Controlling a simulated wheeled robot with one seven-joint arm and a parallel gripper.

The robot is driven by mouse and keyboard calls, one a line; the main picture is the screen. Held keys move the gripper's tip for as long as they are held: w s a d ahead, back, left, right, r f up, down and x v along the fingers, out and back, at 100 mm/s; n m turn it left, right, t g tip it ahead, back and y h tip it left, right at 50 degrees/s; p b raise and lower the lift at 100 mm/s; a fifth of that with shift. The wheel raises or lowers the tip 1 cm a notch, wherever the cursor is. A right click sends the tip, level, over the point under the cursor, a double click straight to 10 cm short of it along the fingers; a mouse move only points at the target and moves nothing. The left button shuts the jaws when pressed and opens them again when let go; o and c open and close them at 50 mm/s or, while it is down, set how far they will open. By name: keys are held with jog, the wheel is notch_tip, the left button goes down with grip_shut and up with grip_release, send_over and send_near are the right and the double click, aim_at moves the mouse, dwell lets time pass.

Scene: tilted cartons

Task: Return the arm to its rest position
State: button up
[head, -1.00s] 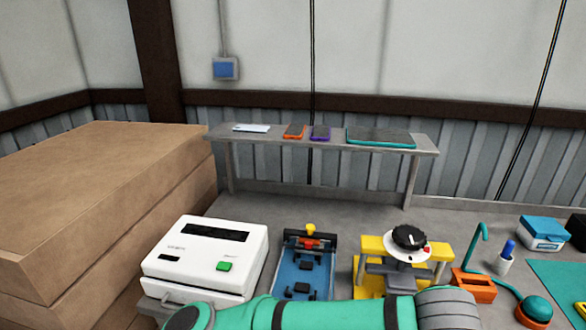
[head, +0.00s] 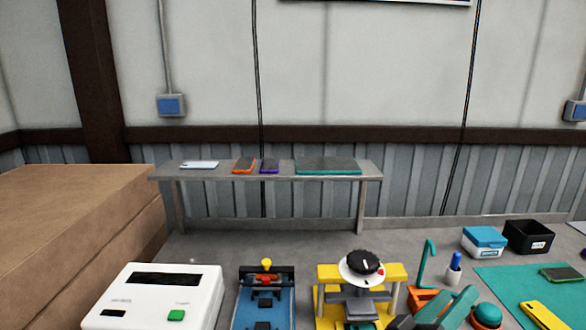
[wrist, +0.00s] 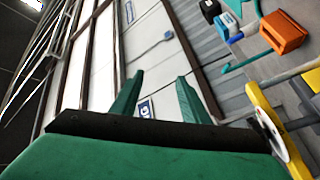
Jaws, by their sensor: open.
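My gripper (wrist: 158,92) shows in the wrist view with its two green fingers apart and nothing between them. Past the fingers are the pale wall and a small blue-and-white sign, so it points across the room rather than down at the bench. In the head view a green part of my arm (head: 452,308) shows at the bottom edge, in front of the orange holder; the rest of the arm is out of that view.
A white machine (head: 155,295), a blue fixture (head: 262,312) and a yellow stand with a black dial (head: 362,265) line the bench front. A grey shelf (head: 225,176) holds several phones and a tablet. Brown cartons (head: 60,215) stand left; a green mat (head: 520,288) lies right.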

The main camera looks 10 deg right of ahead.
jog(key=w+a+f+n+t+y, duration=0.1)
jog(key=a+f+n+t+y, duration=1.05)
jog(key=a+f, duration=0.95)
jog(key=s+a+f+m+g+y, duration=0.1)
jog(key=s+a+f, duration=0.3)
jog(key=s, duration=0.4)
jog(key=s+a+f+m+g+y, duration=0.1)
jog(key=s+a+f+m+y, duration=0.2)
jog(key=s+a, duration=0.4)
jog(key=s+a+f+m+g+y, duration=0.1)
jog(key=s+a+f+m+y, duration=0.2)
jog(key=s, duration=0.6)
jog(key=a+f, duration=0.2)
jog(key=a, duration=0.1)
jog(key=shift+a+f, duration=0.25)
jog(key=shift+f, duration=0.1)
